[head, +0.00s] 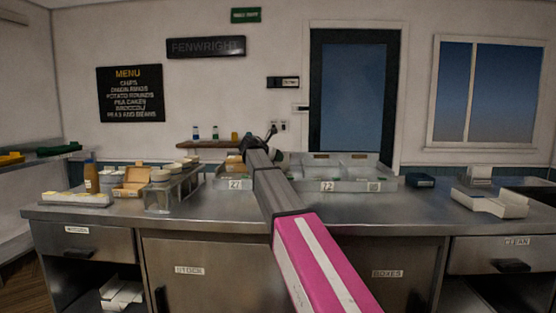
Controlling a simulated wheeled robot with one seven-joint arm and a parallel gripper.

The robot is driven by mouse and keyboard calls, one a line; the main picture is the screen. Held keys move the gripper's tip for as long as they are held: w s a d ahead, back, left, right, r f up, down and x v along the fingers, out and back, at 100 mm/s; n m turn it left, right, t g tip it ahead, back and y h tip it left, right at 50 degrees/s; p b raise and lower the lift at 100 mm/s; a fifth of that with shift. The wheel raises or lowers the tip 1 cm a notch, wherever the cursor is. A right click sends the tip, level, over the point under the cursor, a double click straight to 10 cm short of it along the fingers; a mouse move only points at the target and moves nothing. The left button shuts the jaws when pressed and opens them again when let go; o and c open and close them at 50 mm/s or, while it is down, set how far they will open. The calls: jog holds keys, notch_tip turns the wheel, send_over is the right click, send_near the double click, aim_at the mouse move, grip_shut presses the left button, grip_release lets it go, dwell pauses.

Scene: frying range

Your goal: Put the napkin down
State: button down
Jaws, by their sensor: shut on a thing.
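My arm reaches from the lower right over the steel counter (390,216) toward its back edge. My gripper (268,134) is at the far end of the arm, small and dark, mostly hidden behind my own wrist. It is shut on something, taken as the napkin. The napkin's shape cannot be made out, since my arm covers most of that spot. A small tan patch shows just left of the wrist, and I cannot tell what it belongs to.
Trays labelled 27 (235,184) and 12 (328,186) stand along the counter's back. Bottles, an open carton (132,182) and a clear-sided rack (172,192) crowd the left. A white tray (490,203) lies at right. The counter's front middle is clear.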

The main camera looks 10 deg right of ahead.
jog(key=shift+f, duration=0.35)
jog(key=c, duration=1.3)
grip_release()
jog(key=shift+r, duration=0.15)
jog(key=shift+s+a+r, duration=0.15)
jog(key=shift+a, duration=0.05)
jog(key=v, duration=1.1)
jog(key=shift+s+a+r, duration=0.1)
jog(key=shift+a, duration=0.1)
